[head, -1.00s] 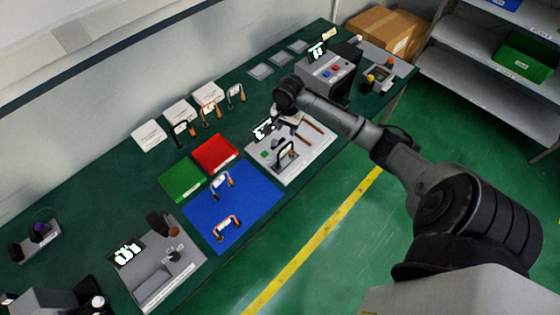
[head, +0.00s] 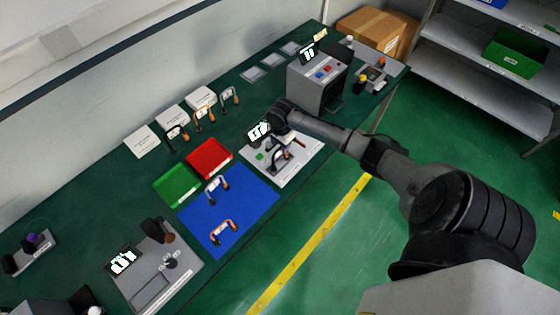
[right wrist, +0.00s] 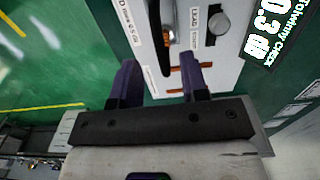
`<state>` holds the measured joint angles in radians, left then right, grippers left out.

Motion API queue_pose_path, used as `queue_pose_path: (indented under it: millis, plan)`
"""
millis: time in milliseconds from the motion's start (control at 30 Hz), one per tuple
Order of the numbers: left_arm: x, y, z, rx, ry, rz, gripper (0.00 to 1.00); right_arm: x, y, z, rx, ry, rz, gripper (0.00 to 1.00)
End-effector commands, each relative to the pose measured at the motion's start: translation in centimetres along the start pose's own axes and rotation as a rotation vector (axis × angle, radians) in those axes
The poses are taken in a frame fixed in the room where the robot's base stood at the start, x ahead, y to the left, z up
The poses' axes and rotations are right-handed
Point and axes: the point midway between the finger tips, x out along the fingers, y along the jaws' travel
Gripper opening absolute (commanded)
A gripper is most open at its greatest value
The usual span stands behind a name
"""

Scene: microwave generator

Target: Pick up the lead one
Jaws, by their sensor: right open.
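A light test board (head: 290,172) lies on the green bench, with a small black-and-orange lead (head: 287,153) near its middle. My right gripper (head: 278,139) is over this board, beside and partly covering the lead. In the right wrist view, the two purple fingers of my right gripper (right wrist: 160,72) are apart with nothing gripped between them. A dark curved piece with a metal and orange end (right wrist: 168,36) lies just beyond the fingertips, beside a "LEAD" label (right wrist: 193,20). I cannot tell whether the fingers touch it. My left gripper is not in view.
A blue mat (head: 250,200) holds two leads. Red (head: 209,157) and green (head: 178,184) trays lie behind it, with white cards and several leads farther back. A grey box (head: 317,82) stands beyond the board. A grey fixture (head: 155,270) is nearer.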

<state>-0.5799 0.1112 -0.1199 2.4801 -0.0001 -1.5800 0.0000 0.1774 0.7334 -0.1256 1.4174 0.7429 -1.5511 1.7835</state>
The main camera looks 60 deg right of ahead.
Motion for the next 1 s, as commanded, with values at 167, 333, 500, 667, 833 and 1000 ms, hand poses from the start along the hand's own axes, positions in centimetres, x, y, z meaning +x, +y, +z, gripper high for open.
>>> queue_pose_path:
  millis: [167, 333, 500, 667, 833, 1000]
  plan:
    - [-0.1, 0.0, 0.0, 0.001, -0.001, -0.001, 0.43, 1.3, -0.1, 0.1, 0.0, 0.0, 0.002, 0.41]
    - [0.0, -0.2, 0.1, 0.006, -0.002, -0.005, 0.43, 3.6, -0.2, 0.2, 0.001, 0.0, 0.001, 0.41]
    - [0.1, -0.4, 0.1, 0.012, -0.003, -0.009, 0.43, 5.0, -0.2, 0.1, -0.001, 0.001, 0.0, 0.41]
    - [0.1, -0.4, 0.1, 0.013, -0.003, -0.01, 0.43, 5.3, -0.2, 0.1, -0.001, 0.002, -0.001, 0.41]
    - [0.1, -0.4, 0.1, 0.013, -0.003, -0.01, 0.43, 5.2, -0.2, 0.1, -0.001, 0.002, -0.001, 0.38]
    - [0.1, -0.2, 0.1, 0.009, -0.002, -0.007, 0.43, 5.2, -0.2, 0.1, -0.001, 0.001, -0.001, 0.22]
